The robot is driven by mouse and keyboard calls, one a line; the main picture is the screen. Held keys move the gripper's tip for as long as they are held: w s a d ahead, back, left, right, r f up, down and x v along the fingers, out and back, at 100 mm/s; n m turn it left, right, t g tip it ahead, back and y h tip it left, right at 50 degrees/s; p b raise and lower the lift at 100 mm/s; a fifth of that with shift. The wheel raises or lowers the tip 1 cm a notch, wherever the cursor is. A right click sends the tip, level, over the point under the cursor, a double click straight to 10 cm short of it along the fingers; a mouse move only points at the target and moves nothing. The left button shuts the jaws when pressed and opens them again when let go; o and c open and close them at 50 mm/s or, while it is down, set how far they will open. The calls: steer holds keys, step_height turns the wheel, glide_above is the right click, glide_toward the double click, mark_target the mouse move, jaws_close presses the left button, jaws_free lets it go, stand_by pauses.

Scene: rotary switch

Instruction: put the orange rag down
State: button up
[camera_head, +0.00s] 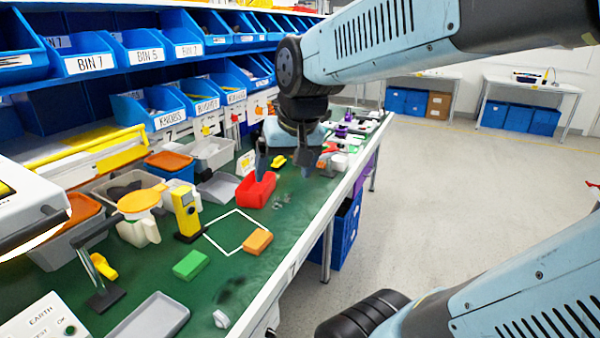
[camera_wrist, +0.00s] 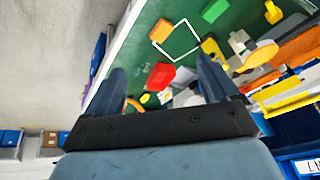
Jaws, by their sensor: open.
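The orange rag (camera_head: 257,241) looks like a flat folded block and lies on the green bench top (camera_head: 165,284). It sits at the right-hand corner of a white square outline (camera_head: 219,216), partly over its line. It also shows in the wrist view (camera_wrist: 161,28), at the left of the outline (camera_wrist: 190,50). My gripper (camera_head: 292,168) is open above the bench, farther back than the rag and apart from it. In the wrist view my gripper (camera_wrist: 162,76) has its fingers spread with nothing held between them.
A red tray (camera_head: 256,190) stands behind the rag, beneath my gripper. A green block (camera_head: 190,264) lies in front, and a yellow tester (camera_head: 187,212) stands left of the outline. Bins (camera_head: 165,120) line the back. The bench edge (camera_head: 285,273) is close on the right.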

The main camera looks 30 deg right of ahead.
steer(key=shift+n+t, duration=0.5)
steer(key=shift+n, duration=0.4)
steer(key=shift+s+d+r, duration=0.1)
steer(key=shift+s+r, duration=0.1)
steer(key=shift+s, duration=0.7)
steer(key=shift+s+d+r, duration=0.1)
steer(key=shift+s+r, duration=0.1)
steer(key=shift+s, duration=0.75)
steer(key=shift+s+r, duration=0.2)
steer(key=shift+s, duration=0.7)
